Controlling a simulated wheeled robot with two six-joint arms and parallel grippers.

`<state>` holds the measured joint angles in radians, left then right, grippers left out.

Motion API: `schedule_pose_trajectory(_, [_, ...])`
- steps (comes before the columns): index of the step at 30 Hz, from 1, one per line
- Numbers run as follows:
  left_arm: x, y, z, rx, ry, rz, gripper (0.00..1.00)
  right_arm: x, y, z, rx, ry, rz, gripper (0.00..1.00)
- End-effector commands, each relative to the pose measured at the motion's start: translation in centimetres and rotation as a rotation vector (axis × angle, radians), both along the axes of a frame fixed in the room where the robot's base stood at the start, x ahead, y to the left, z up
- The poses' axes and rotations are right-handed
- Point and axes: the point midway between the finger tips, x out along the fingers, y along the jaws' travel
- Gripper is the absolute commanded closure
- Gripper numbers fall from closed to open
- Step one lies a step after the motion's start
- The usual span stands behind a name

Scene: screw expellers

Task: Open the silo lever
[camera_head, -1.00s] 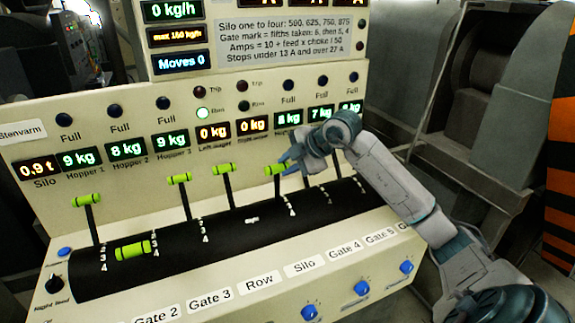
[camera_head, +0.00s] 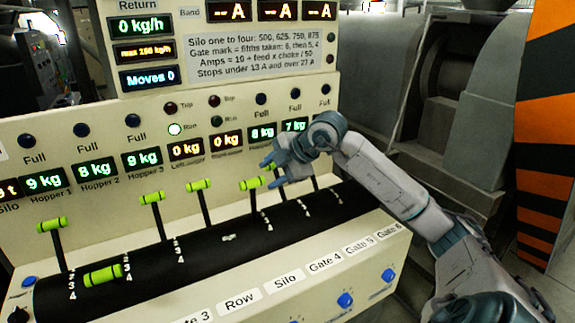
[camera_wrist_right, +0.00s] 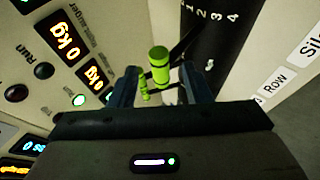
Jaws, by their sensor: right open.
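The silo lever, a black stick with a green cross handle (camera_head: 251,183), stands raised on the black curved band, fifth from the left. Its slot lines up with the "Silo" label (camera_head: 284,282). My right gripper (camera_head: 268,174) is open just right of this handle, fingers pointing left. In the right wrist view a green handle (camera_wrist_right: 160,64), likely the silo one, shows between the open fingers (camera_wrist_right: 165,85). I cannot tell whether they touch it. A second, smaller green handle (camera_wrist_right: 143,88) shows behind. My left gripper is not in view.
To the left stand other raised levers, the Row lever (camera_head: 199,184) closest. One lever (camera_head: 102,275) is tilted down. More levers stand right, partly hidden by my right arm. The cream panel (camera_head: 50,160) with displays rises behind. Blue knobs (camera_head: 344,299) line the front.

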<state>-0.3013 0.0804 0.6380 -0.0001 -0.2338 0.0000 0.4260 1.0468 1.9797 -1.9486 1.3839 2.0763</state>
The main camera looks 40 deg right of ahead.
Motion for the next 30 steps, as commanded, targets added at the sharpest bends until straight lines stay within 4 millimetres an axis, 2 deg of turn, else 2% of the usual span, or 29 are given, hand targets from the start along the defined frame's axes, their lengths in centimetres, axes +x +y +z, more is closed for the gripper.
schedule_pose_trajectory(15, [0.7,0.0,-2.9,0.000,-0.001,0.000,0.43,-3.9,-1.5,3.8,-0.004,0.001,-0.001,0.56])
schedule_pose_trajectory(30, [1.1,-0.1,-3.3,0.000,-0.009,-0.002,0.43,-4.8,-1.7,5.0,0.002,0.002,0.000,0.56])
